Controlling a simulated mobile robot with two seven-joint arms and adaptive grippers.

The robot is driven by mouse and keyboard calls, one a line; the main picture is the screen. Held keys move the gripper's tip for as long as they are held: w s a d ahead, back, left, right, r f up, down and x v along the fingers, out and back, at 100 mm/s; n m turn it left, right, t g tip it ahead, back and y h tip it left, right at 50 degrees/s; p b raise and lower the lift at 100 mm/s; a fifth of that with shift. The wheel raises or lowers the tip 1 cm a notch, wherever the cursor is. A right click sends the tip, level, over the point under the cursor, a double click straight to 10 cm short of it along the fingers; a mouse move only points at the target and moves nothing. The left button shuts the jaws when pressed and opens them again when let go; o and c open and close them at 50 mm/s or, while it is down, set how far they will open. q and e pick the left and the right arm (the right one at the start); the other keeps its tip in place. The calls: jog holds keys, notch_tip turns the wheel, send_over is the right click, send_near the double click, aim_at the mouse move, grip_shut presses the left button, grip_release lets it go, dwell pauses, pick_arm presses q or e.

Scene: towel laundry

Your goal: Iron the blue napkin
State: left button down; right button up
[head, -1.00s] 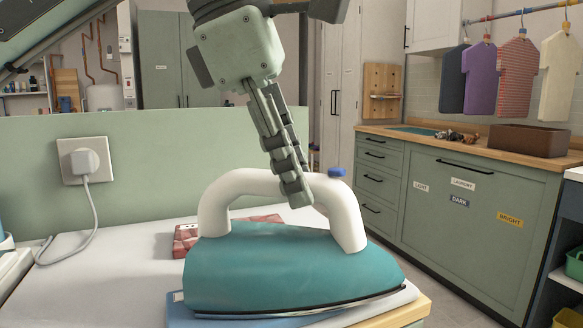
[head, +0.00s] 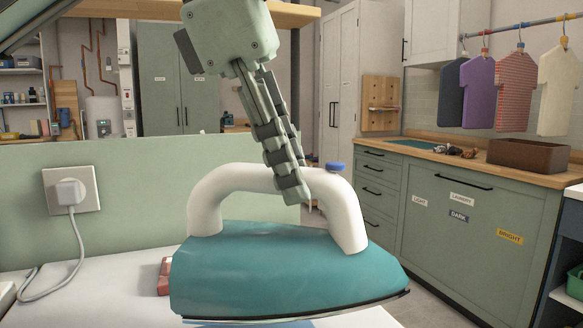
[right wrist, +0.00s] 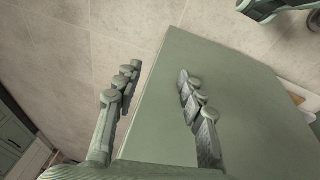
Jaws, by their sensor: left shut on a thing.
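The iron (head: 280,265) has a teal body and a thick white handle with a blue knob. It fills the lower middle of the head view. My left gripper (head: 290,188) comes down from above and is shut on the iron's handle. Only a sliver of the blue napkin (head: 290,323) shows below the iron at the bottom edge; the iron hides most of the rest. I cannot tell whether the iron touches it. My right gripper (right wrist: 157,76) is open and empty in the right wrist view, above a green panel and the tiled floor.
The white ironing surface (head: 100,275) lies under and left of the iron. A red folded cloth (head: 165,276) is partly hidden behind the iron. A plug with a cord (head: 70,192) sits in the wall socket at left. Green cabinets (head: 450,220) stand at right.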

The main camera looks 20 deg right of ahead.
pick_arm(q)
jog(key=shift+r+p, duration=0.75)
jog(key=shift+r, duration=0.7)
pick_arm(e)
notch_tip(320, 180, down, 6)
jog(key=s+d, duration=0.1)
jog(key=s, duration=0.1)
jog(key=shift+s+d+g, duration=0.15)
jog(key=shift+g, duration=0.15)
